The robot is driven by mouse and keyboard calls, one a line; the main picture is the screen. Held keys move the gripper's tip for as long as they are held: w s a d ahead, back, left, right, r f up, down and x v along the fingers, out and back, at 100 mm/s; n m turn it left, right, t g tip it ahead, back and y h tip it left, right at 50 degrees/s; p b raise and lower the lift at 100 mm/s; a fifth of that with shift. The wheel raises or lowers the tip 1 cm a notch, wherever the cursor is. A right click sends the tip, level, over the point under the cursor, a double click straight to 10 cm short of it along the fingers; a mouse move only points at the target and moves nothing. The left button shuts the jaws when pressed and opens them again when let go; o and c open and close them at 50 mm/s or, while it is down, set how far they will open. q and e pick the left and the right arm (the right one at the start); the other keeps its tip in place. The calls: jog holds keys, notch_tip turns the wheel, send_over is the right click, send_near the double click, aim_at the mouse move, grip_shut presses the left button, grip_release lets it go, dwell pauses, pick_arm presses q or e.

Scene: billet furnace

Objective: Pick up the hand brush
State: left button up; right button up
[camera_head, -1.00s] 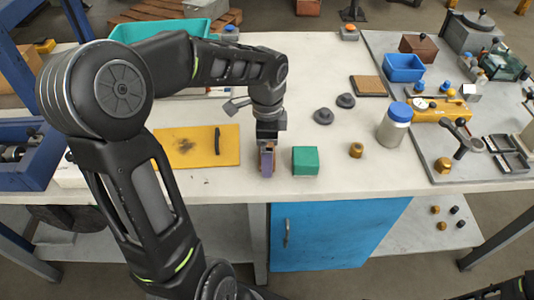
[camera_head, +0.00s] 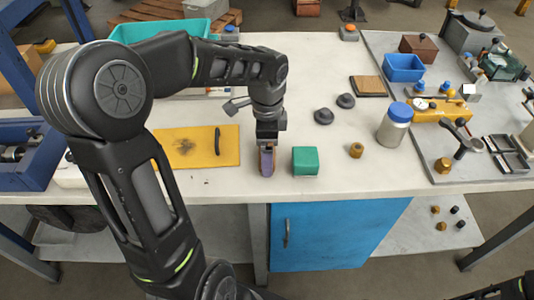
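My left gripper (camera_head: 267,153) points down at the front middle of the white workbench (camera_head: 340,178). Its fingers are around a narrow purple object (camera_head: 267,165), which looks like the hand brush, standing near the bench's front edge. The gripper and wrist hide most of the object's upper part. I cannot tell whether the fingers press on it or are still apart. My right gripper is not in view; only a bit of my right arm shows at the bottom right corner.
A green block (camera_head: 305,161) stands close to the right of the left gripper. A yellow plate (camera_head: 190,147) with a dark bar lies to the left.

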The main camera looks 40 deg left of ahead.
pick_arm(q)
notch_tip(320, 180, up, 10)
dwell(0.6)
dwell(0.4)
